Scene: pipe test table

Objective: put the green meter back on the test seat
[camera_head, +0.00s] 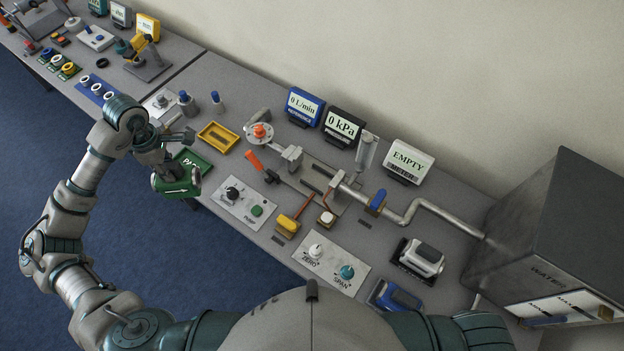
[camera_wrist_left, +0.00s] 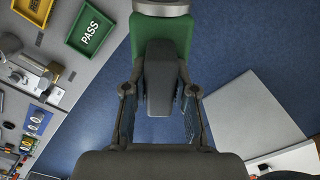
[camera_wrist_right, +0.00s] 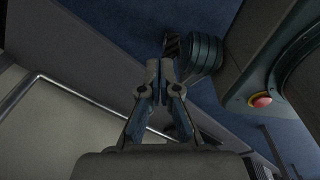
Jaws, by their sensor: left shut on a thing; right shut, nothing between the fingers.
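The green meter (camera_head: 177,186) hangs in my left gripper (camera_head: 160,168), over the table's front edge beside the green PASS tray. In the left wrist view my left gripper (camera_wrist_left: 160,98) is shut on the dark handle of the meter (camera_wrist_left: 160,28), whose green body and pale end ring show beyond it. What looks like the test seat (camera_head: 315,180) is a gap in the pipe line at the middle of the table, with no meter in it. A display (camera_head: 407,160) behind it reads EMPTY. My right gripper (camera_wrist_right: 160,82) is shut and empty, away from the table objects.
The green PASS tray (camera_head: 196,160) and yellow tray (camera_head: 218,137) lie between the meter and the pipe line. An orange-handled lever (camera_head: 254,161) and pump panel (camera_head: 244,202) stand before the gap. A grey-white meter (camera_head: 420,258) and blue meter (camera_head: 394,296) sit at right.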

